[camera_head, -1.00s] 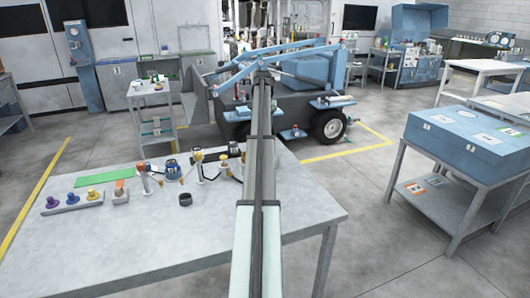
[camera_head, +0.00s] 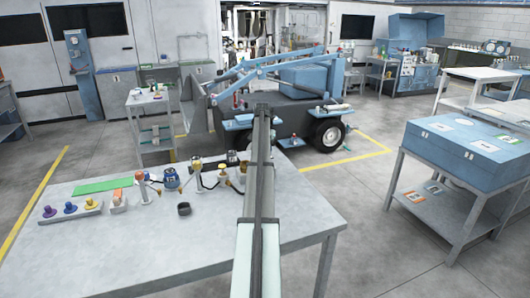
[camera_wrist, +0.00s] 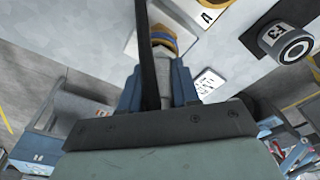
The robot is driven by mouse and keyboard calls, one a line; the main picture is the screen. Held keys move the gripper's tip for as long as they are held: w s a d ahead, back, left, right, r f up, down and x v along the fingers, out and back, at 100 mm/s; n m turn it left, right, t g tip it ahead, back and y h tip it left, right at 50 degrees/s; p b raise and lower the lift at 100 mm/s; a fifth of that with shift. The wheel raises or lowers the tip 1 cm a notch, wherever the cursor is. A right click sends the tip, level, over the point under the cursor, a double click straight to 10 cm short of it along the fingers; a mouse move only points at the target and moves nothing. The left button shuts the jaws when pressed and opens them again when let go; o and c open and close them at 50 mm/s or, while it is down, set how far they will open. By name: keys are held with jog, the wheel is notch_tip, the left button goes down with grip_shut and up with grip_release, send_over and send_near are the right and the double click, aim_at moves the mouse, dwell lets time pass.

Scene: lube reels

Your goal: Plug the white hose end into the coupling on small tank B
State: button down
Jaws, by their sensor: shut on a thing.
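My gripper (camera_wrist: 157,88) shows in the wrist view with blue fingers. It is shut on a pale grey piece with orange-yellow and blue bands (camera_wrist: 162,42). I cannot tell whether this is the white hose end. A dark strip, possibly a hose, crosses in front of it. A white plate marked "A" (camera_wrist: 207,15) is beside its far end. In the head view my arm hides my gripper. I cannot make out small tank B or its coupling.
The bench's front is clear. A blue box (camera_head: 470,150) is on a table at right.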

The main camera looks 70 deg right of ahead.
jog(key=c, duration=0.8)
grip_release()
jog(key=shift+f, duration=0.1)
jog(key=r, duration=0.4)
jog(key=a+r, duration=0.1)
jog(key=r, duration=0.7)
jog(key=shift+a+r, duration=0.1)
jog(key=shift+a, duration=0.15)
